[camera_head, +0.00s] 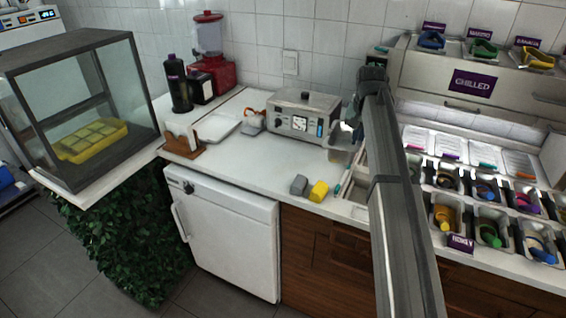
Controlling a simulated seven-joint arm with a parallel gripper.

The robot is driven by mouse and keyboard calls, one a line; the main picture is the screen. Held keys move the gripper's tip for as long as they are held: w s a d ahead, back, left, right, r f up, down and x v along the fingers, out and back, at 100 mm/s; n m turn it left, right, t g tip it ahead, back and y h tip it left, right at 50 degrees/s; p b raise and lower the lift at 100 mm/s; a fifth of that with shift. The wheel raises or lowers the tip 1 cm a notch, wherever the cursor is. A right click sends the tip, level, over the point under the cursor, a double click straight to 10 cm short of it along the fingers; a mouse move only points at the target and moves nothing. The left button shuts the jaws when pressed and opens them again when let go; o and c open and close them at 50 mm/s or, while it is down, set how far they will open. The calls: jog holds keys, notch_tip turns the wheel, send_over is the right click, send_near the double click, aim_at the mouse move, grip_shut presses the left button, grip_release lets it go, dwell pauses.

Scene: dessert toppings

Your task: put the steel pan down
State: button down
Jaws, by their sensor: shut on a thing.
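My arm reaches up from the bottom right, and its wrist is over the back of the white counter (232,160). My gripper (349,132) points down just right of the steel appliance and is shut on the steel pan (340,157). The pan is small and shows only in part below the gripper, close to the appliance's right side. My arm hides what lies right behind it. I cannot tell whether the pan's base touches the counter or hangs just above it.
The steel appliance (300,118) stands left of the pan. Topping tubs (488,235) fill the right side. The counter's middle is clear.

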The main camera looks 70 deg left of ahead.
aim_at(345, 145)
jog(key=a+r, duration=0.6)
jog(key=a, duration=0.1)
jog(key=shift+m, duration=0.5)
jog(key=f, duration=1.7)
jog(key=shift+s+f, duration=0.25)
jog(key=shift+f, duration=0.05)
jog(key=c, duration=1.3)
grip_release()
jog(key=shift+o, duration=0.2)
jog(key=r, duration=0.4)
jog(key=d+r, duration=0.1)
jog(key=r, duration=0.3)
jog(key=d+r, duration=0.1)
jog(key=r, duration=0.3)
jog(key=shift+s, duration=0.3)
